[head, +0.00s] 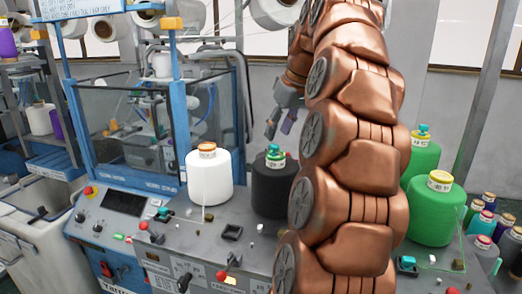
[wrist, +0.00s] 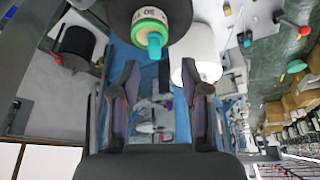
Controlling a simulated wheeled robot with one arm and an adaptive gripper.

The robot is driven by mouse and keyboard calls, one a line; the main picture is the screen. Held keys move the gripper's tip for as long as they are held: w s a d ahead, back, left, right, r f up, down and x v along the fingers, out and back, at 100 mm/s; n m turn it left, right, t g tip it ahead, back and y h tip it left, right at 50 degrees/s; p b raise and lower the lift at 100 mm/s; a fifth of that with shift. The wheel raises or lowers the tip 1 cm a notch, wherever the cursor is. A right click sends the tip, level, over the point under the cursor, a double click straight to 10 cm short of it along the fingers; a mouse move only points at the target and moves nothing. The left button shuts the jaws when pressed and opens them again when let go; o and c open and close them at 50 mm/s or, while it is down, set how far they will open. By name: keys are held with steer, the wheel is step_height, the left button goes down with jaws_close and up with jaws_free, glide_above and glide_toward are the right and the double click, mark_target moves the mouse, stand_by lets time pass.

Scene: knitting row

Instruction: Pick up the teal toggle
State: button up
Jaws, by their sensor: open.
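Several small teal pieces show in the head view. One teal piece (head: 274,150) sits on the green-rimmed top of a black yarn cone (head: 273,188); others are a teal piece (head: 163,212) on the machine panel, a teal piece (head: 407,263) at the lower right, and one on a green cone. I cannot tell which is the toggle meant. In the wrist view the teal piece (wrist: 154,42) on the black cone lies just beyond the fingertips, roughly centred between them. My gripper (head: 281,124) is open and empty above the black cone; it also shows in the wrist view (wrist: 160,75).
A white cone (head: 209,176) with an orange top stands left of the black one. Green cones (head: 433,210) stand to the right, behind my arm. The grey panel (head: 205,235) carries knobs and red-tipped levers. A blue-framed glass enclosure (head: 125,125) stands at the back left.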

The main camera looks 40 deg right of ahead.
mark_target(275, 144)
steer(key=shift+f, duration=0.1)
steer(key=shift+d+x, duration=0.2)
steer(key=shift+x, duration=0.6)
steer(key=shift+d+x, duration=0.15)
steer(key=shift+x, duration=1.55)
steer(key=shift+s, duration=0.1)
steer(key=shift+c, duration=0.3)
steer(key=c, duration=0.7)
